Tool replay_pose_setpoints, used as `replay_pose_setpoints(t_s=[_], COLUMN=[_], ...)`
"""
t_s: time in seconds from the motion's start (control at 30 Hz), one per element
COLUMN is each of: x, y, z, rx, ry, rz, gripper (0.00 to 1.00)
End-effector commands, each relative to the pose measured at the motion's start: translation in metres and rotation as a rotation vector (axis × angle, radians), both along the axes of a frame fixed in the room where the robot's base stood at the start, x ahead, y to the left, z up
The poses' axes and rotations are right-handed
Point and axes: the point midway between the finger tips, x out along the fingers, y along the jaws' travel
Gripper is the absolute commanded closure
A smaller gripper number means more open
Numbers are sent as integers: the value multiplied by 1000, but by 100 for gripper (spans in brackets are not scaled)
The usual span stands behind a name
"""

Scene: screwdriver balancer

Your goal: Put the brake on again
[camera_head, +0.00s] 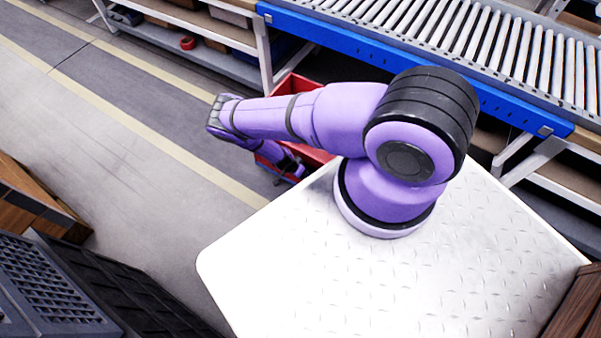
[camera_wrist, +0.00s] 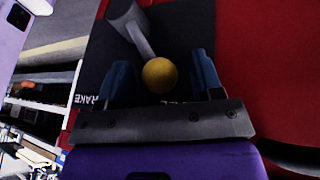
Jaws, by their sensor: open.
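A brake lever (camera_wrist: 143,38) shows in the wrist view, a grey rod rising from a grey hub (camera_wrist: 122,12) and ending in a yellow ball knob (camera_wrist: 159,75). It sits over a dark plate (camera_wrist: 90,60) whose partly covered white lettering looks like "BRAKE" at the left; more letters at the right are mostly hidden. My gripper (camera_wrist: 164,80) is open, with one blue-padded finger on each side of the knob. I cannot tell whether either finger touches it. In the head view my gripper (camera_head: 291,172) points down beside a red box-like body (camera_head: 292,88); the lever is hidden there.
A red surface (camera_wrist: 262,55) fills the right of the wrist view. In the head view a roller conveyor (camera_head: 470,40) with a blue rail runs behind my arm. Shelves (camera_head: 190,30) stand at the back left. Open floor (camera_head: 130,130) lies left; dark crates (camera_head: 60,285) stand front left.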

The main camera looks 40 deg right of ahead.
Motion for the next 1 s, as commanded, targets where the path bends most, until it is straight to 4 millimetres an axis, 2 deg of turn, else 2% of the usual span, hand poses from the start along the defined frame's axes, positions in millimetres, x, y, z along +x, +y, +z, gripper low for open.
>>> replay_pose_setpoints(t_s=[0.37, 0.47, 0.63, 0.67, 1.0], x=[0, 0, 0, 0, 2], y=[-2, -2, -2, -2, -3], z=[-4, -4, -4, -4, -2], rx=[0, 0, 0, 0, 13], ry=[0, 0, 0, 0, -33], rz=[0, 0, 0, 0, -4], gripper=[40, 58, 97, 100, 100])
